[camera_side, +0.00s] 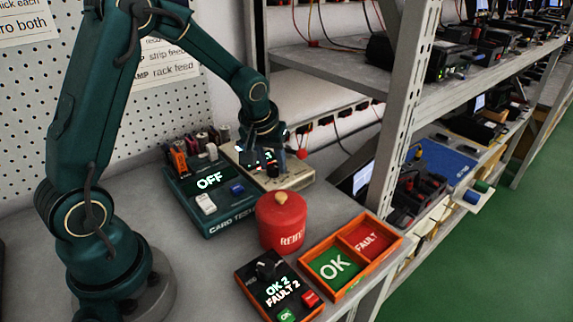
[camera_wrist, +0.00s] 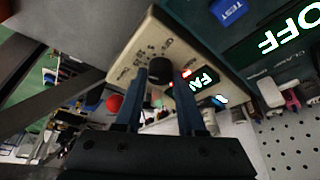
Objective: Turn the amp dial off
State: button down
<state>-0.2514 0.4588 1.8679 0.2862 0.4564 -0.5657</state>
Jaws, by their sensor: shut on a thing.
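The amp dial (camera_wrist: 157,72) is a dark round knob on the face of a beige box (camera_wrist: 142,42). The same beige box (camera_side: 296,181) stands at the middle back of the bench in the side view. My gripper (camera_wrist: 162,78) has its two blue-grey fingers around the dial, one on each side, and is shut on it. In the side view my gripper (camera_side: 272,152) points down over the box. A small lit display (camera_wrist: 208,78) with red lights beside it shows on the box. The dial's pointer mark and exact setting cannot be read.
A green card tester (camera_side: 215,215) reading OFF stands left of the box. A red lidded pot (camera_side: 282,222) is close in front. An orange two-part tray (camera_side: 340,290) and a black counter box (camera_side: 280,290) lie nearer. A shelf post (camera_side: 405,90) rises to the right.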

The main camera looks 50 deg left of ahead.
jog(key=m, duration=0.2)
jog(key=m+h, duration=0.1)
jog(key=m, duration=0.1)
jog(key=shift+s+a+h, duration=0.1)
jog(key=shift+h, duration=0.2)
jog(key=m, duration=0.2)
jog(key=m+h, duration=0.1)
jog(key=m, duration=0.1)
jog(key=shift+a+t+h, duration=0.15)
jog(key=shift+t+h, duration=0.15)
jog(key=m+h, duration=0.1)
jog(key=m, duration=0.2)
jog(key=shift+a+m, duration=0.1)
jog(key=shift+m, duration=0.2)
jog(key=shift+f+m+g+h, duration=0.1)
jog(key=shift+m+g+h, duration=0.6)
jog(key=shift+m, duration=1.2)
jog(key=c, duration=0.5)
grip_release()
